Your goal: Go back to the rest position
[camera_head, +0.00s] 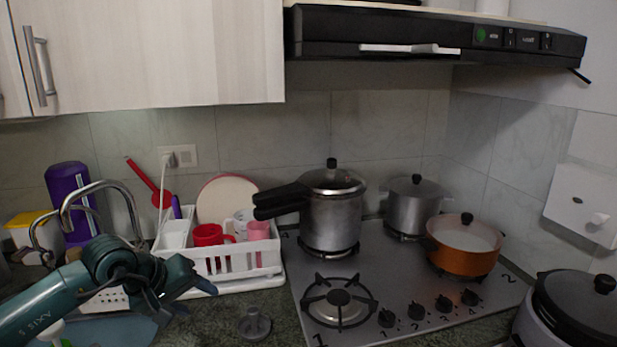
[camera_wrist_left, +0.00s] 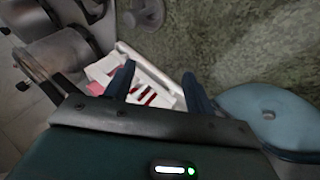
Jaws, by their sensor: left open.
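My left gripper (camera_head: 190,278) hangs over the counter in front of the dish rack, at the left of the head view. In the left wrist view its two blue fingers (camera_wrist_left: 158,78) stand apart, with nothing held between them. The white dish rack shows beyond the fingers there. My right gripper is in neither view.
The white dish rack (camera_head: 232,268) holds a red cup (camera_head: 208,235) and other dishes. A small grey object (camera_head: 254,323) stands on the counter beside the stove (camera_head: 400,280). A pressure cooker (camera_head: 331,215) and other pots stand on the stove. A range hood (camera_head: 420,35) hangs above.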

